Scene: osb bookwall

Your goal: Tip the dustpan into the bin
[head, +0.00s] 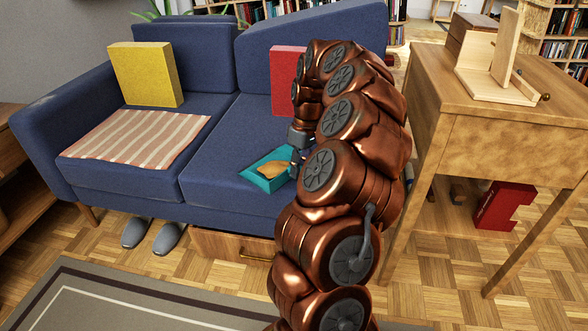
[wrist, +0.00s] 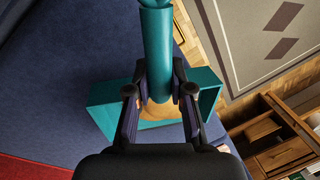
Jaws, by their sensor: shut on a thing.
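The teal dustpan (head: 258,182) is in front of the blue sofa's right seat in the head view, with a tan heap (head: 274,170) in it. In the wrist view the dustpan (wrist: 103,108) is below my gripper, and its teal handle (wrist: 157,45) runs up between the fingers. My gripper (wrist: 160,92) is shut on that handle. In the head view my gripper (head: 297,150) is partly hidden by my copper arm. I cannot make out a bin for certain in either view.
The blue sofa (head: 225,115) holds a yellow cushion (head: 146,74), a red cushion (head: 287,80) and a striped cloth (head: 138,138). A wooden drawer (head: 235,246) and grey slippers (head: 168,238) are below. A wooden table (head: 500,135) stands right, a red object (head: 503,207) beneath it.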

